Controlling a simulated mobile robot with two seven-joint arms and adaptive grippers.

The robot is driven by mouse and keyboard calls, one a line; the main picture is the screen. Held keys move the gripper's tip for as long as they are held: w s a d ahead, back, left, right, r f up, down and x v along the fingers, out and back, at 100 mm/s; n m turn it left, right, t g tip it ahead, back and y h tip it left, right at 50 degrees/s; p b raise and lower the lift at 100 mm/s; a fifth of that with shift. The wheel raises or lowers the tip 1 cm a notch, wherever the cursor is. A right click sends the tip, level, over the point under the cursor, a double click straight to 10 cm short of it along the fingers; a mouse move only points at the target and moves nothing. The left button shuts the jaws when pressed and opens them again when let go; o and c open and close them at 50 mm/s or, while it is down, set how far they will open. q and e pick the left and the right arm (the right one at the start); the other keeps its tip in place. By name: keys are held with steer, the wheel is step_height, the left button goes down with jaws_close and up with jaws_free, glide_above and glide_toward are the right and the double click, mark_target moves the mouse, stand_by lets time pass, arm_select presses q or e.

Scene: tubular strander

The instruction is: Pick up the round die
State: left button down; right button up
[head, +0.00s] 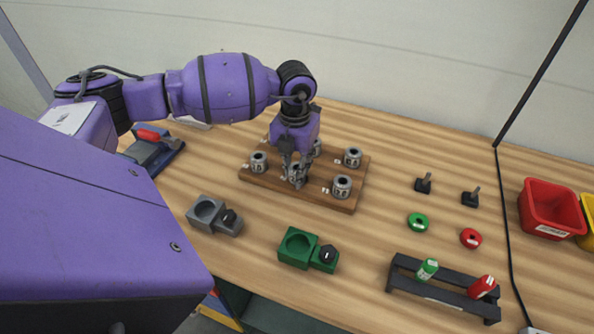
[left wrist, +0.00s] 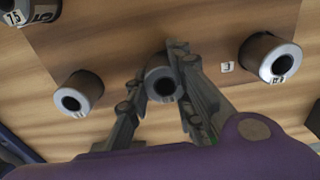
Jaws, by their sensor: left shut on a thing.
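Several round metal dies stand on a wooden board (head: 335,202) in the middle of the table. My left gripper (head: 294,180) points down over the middle of the board, shut on a round die (head: 297,169) with grey sides. In the left wrist view this die (left wrist: 162,84) sits between the two fingers, its dark bore showing. I cannot tell whether it touches the board. Other dies stay around it: one at the left (head: 258,162), one at the back right (head: 352,157), one at the front right (head: 341,187), and one partly hidden behind the gripper. My right gripper is out of view.
A grey fixture (head: 207,212) and a green fixture (head: 296,247) stand in front of the board. To the right are green (head: 418,222) and red (head: 470,238) rings, a black rack (head: 440,292) with bottles, and a red bin (head: 549,205).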

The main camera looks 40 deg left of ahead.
arm_select(q)
steer(key=shift+r, duration=0.6)
step_height(320, 180, up, 3)
steer(key=shift+s+f, duration=0.1)
steer(key=shift+f, duration=0.1)
steer(key=s+d+r, duration=0.6)
steer(key=s+r, duration=0.3)
steer(key=s, duration=0.3)
steer(key=shift+d+r, duration=0.15)
steer(key=shift+d, duration=0.25)
